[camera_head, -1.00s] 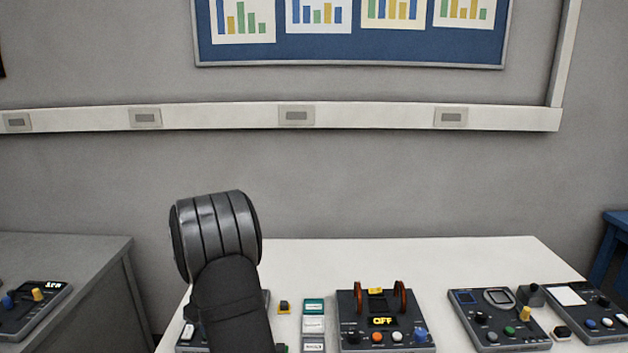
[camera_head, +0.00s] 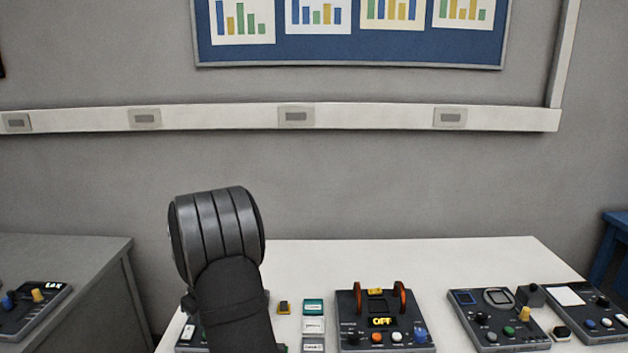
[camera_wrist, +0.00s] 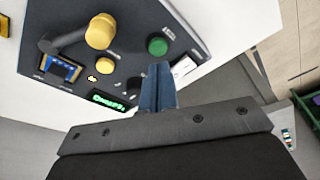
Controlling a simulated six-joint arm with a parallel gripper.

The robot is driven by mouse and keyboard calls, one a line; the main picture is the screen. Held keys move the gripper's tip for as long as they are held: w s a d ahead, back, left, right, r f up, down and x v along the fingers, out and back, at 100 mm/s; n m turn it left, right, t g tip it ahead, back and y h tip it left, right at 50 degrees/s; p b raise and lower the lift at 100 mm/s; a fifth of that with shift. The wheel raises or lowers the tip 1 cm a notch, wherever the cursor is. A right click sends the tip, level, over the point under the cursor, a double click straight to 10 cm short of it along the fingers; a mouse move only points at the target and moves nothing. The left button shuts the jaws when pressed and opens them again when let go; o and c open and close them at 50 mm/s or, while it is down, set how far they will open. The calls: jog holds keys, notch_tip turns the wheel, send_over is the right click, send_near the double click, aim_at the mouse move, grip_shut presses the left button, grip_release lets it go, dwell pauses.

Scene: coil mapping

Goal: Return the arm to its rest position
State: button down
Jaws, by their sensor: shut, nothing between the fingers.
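My gripper (camera_wrist: 158,88) shows in the wrist view as a pair of dark blue fingers pressed together, with nothing between them. It is in front of a dark control panel (camera_wrist: 134,66) on the white table; I cannot tell how far apart they are. In the head view my arm rises at the left of the white table, bent over at its top joint. It hides my gripper there and part of a dark panel (camera_head: 190,338) behind it.
A coil device (camera_head: 385,330) with an "OFF" display stands at mid-table. Small boxes (camera_head: 313,325) stand between it and my arm. A meter panel (camera_head: 497,325) and another panel (camera_head: 590,318) stand right. The back of the white table (camera_head: 440,255) is clear. A grey table (camera_head: 75,255) stands left.

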jog(key=w+a+v, duration=0.1)
jog(key=v, duration=0.4)
jog(key=d+f+n, duration=0.1)
jog(key=d+f, duration=0.1)
jog(key=d, duration=0.2)
jog(key=d+f+h, duration=0.1)
jog(key=d, duration=0.4)
jog(key=w+d+f+n+g+h, duration=0.1)
jog(key=d+f, duration=0.1)
jog(key=d, duration=0.3)
jog(key=shift+w+d+f+n, duration=0.1)
jog(key=shift+d+f+n, duration=0.15)
jog(key=shift+f+n, duration=0.05)
jog(key=shift+a+f, duration=0.25)
jog(key=shift+f, duration=0.95)
jog(key=shift+a+r+m, duration=0.1)
jog(key=shift+a+m, duration=0.1)
jog(key=shift+m, duration=0.4)
jog(key=shift+s+a+m, duration=0.2)
jog(key=shift+a+m, duration=0.3)
jog(key=shift+m, duration=0.25)
jog(key=shift+s+a+m, duration=0.25)
jog(key=shift+a+m, duration=0.25)
jog(key=shift+m, duration=0.25)
